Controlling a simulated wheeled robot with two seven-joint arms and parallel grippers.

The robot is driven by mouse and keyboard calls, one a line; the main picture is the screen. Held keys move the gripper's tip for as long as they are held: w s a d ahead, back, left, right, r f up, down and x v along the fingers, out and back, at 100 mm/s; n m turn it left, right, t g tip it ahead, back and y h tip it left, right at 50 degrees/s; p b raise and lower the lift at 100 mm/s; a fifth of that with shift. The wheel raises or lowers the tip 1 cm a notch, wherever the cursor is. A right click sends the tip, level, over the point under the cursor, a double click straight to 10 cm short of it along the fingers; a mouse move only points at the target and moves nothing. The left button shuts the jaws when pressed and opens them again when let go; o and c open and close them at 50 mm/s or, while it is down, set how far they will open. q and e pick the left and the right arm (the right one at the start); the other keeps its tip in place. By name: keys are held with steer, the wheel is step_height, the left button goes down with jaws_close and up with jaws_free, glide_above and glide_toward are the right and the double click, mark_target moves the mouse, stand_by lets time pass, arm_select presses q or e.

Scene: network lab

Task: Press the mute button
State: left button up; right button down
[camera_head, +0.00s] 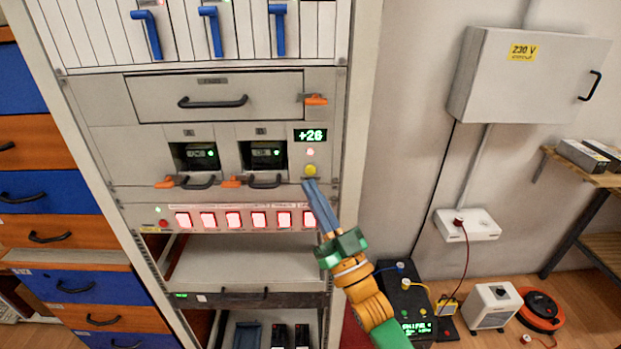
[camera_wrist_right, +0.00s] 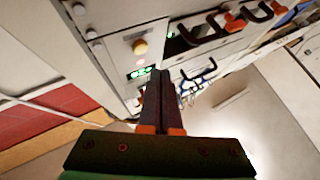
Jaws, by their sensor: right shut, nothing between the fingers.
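A round yellow button (camera_head: 310,171) sits on the rack panel under a small green display (camera_head: 310,135) reading "+26"; a small pale red light is between them. No label for mute is readable. The button also shows in the wrist view (camera_wrist_right: 140,47). My right gripper (camera_head: 309,184) is shut and empty, its blue-grey fingertips just below the yellow button in the head view. In the wrist view its fingers (camera_wrist_right: 160,82) point toward the panel, near the button; whether they touch the panel is hard to tell. My left gripper is not in view.
A row of several lit red-white buttons (camera_head: 233,219) runs below, partly behind my right fingers. Orange latches (camera_head: 316,100) and black drawer handles (camera_head: 213,102) stick out nearby. A grey wall box (camera_head: 520,75) hangs at right. A black device (camera_head: 407,300) stands on the floor.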

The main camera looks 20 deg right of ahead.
steer(key=shift+w+d+b, duration=0.3)
steer(key=shift+w, duration=0.65)
steer(key=shift+w, duration=0.1)
stand_by(1.3)
steer(key=shift+w+d, duration=0.1)
steer(key=shift+w, duration=0.2)
steer(key=shift+w+d+b, duration=0.1)
steer(key=shift+w+b, duration=0.2)
steer(key=shift+b, duration=0.2)
stand_by(0.3)
stand_by(0.4)
steer(key=shift+s+a+p, duration=0.2)
steer(key=shift+s+p, duration=0.35)
steer(key=shift+s, duration=0.2)
